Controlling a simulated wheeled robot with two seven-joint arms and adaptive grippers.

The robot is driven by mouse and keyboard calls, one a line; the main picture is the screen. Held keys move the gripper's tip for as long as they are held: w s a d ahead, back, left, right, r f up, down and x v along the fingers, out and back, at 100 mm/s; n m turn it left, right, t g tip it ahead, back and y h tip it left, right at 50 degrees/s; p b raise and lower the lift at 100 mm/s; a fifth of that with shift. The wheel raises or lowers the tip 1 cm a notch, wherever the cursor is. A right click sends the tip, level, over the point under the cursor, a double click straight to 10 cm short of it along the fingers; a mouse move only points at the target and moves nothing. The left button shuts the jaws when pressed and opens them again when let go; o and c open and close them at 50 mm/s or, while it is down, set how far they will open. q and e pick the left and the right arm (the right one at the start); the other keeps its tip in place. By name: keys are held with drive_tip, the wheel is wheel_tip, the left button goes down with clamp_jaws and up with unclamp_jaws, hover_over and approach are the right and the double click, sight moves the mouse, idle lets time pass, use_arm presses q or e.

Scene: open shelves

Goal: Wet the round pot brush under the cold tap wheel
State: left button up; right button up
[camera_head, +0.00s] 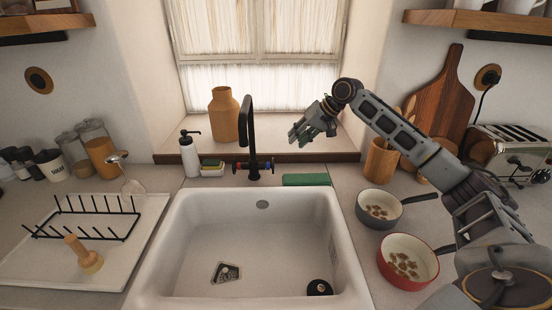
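The round pot brush (82,254) has a pale wooden knob handle and a round head. It stands slightly tilted on the white draining tray at the left. The black tap (247,132) rises behind the sink, and no water shows from it. Its wheels sit at its base: a reddish one (238,167) on the left and a bluish one (269,166) on the right. My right gripper (298,135) is above the back counter, right of the tap and apart from it. Its fingers look spread, with nothing between them. My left gripper is not in view.
The white sink (178,243) holds a dark round item (319,287) and a small metal piece (226,272). A black rack (92,219) stands behind the brush. Two pans (379,208) (407,261) stand right of the sink. A soap bottle (190,153) is left of the tap.

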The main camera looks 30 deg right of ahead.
approach(273, 160)
drive_tip(key=x, duration=0.6)
drive_tip(key=shift+w+a+f, duration=0.1)
drive_tip(key=shift+f, duration=0.2)
drive_tip(key=shift+w+a+f, duration=0.25)
drive_tip(key=shift+w+f, duration=0.1)
drive_tip(key=shift+f, duration=0.25)
drive_tip(key=shift+c, duration=0.4)
drive_tip(key=c, duration=0.5)
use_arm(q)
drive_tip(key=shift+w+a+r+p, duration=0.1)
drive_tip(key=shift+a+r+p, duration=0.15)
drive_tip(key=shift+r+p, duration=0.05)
use_arm(e)
clamp_jaws()
